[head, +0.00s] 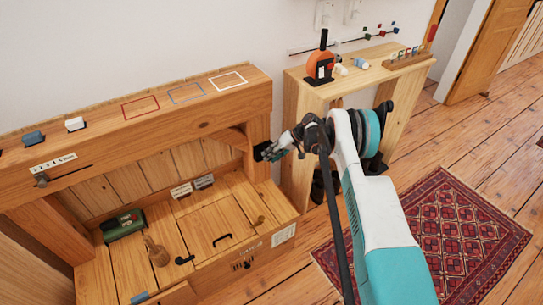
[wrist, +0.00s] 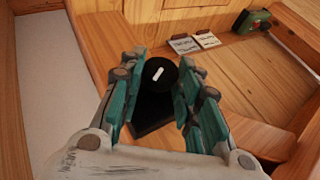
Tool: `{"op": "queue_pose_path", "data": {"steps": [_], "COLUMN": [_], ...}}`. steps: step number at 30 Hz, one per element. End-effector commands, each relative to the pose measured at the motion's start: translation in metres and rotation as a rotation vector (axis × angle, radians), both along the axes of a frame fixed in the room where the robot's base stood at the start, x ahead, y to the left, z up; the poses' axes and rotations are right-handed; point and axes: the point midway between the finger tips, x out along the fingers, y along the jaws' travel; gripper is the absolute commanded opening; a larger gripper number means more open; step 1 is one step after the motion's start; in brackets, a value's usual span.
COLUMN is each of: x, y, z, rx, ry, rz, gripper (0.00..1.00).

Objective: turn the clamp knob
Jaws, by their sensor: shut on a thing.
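The clamp knob (wrist: 158,73) is round and black with a short white mark, tilted in the wrist view. It sits on a dark block (wrist: 153,112) on the timber. My gripper (wrist: 158,85) is shut on the knob, with a teal finger on each side of it. In the head view my gripper (head: 275,151) is at the right end post of the timber frame (head: 200,125). There the dark knob or its mount (head: 262,151) shows only in part, beside my fingers.
A green box (head: 123,224), a wooden peg (head: 157,252) and a black handle (head: 222,240) are on the bench below. Two small cards (head: 181,190) stand at its back. A side table (head: 350,75) with an orange device (head: 321,66) stands to the right.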

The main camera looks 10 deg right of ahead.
Motion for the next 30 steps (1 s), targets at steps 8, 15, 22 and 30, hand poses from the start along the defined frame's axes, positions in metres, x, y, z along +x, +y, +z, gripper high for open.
{"op": "queue_pose_path", "data": {"steps": [8, 15, 22, 30], "x": [-0.001, -0.001, -0.005, -0.017], "y": [0.000, -0.001, -0.018, -0.052], "z": [-0.001, 0.000, 0.019, 0.060], "rx": [-0.002, -0.001, -0.002, -0.001], "ry": [0.002, 0.001, 0.001, 0.002], "rz": [0.001, 0.000, -0.002, -0.001], "gripper": [0.52, 0.52, 0.52, 0.52]}}
